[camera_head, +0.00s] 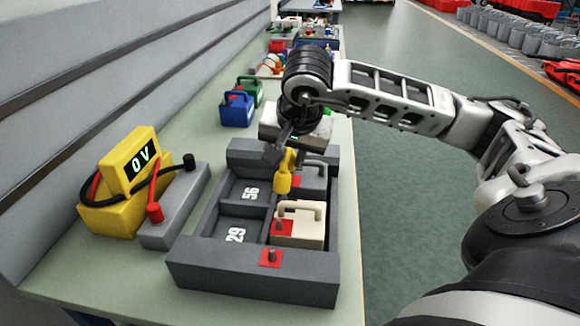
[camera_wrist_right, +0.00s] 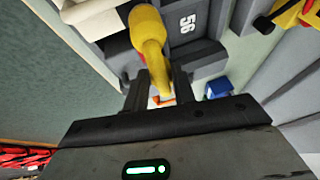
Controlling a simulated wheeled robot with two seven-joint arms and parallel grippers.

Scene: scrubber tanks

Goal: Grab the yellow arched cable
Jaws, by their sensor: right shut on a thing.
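The yellow arched cable (camera_head: 283,181) is in my right gripper (camera_head: 284,156), over the right side of the grey tray (camera_head: 252,277). In the right wrist view the yellow cable (camera_wrist_right: 148,38) rises as a thick bent piece from between the two dark fingers of the right gripper (camera_wrist_right: 158,85), which are shut on it. In the head view its lower end hangs close to the back of a cream handled block (camera_head: 305,228); I cannot tell whether it touches. My left gripper is not in view.
The tray has compartments marked 29 and 56 and a grey handled block (camera_head: 313,178) behind the cream one. A yellow meter reading 0 V (camera_head: 118,203) stands left. Blue (camera_head: 236,110) and green (camera_head: 250,88) handled blocks stand behind. The bench front left is clear.

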